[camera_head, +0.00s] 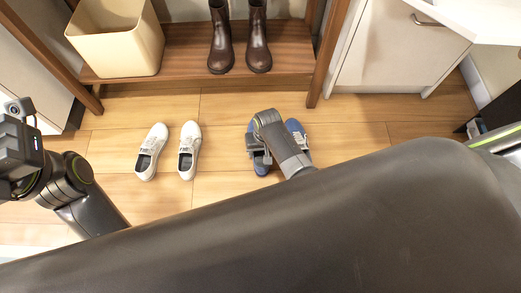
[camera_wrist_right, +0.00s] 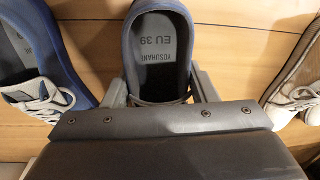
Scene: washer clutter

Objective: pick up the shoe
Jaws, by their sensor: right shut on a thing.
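A pair of blue shoes stands on the wooden floor. The left blue shoe (camera_head: 259,165) is partly hidden by my right gripper (camera_head: 257,147) in the head view. In the right wrist view the same shoe (camera_wrist_right: 160,50) shows its grey insole, marked EU 39, between the two fingers. My right gripper is shut on this shoe. The other blue shoe (camera_head: 296,132) is just right of it, partly covered by my arm; it also shows at the left of the right wrist view (camera_wrist_right: 30,60). My left gripper (camera_head: 18,150) is at the left edge; its fingers cannot be made out.
Two white shoes (camera_head: 151,152) (camera_head: 188,150) stand on the floor to the left. Brown boots (camera_head: 220,45) and a beige bin (camera_head: 118,50) stand on a wooden shelf (camera_head: 185,65) behind. White cabinets (camera_head: 395,50) flank it. The floor between the white and blue pairs is clear.

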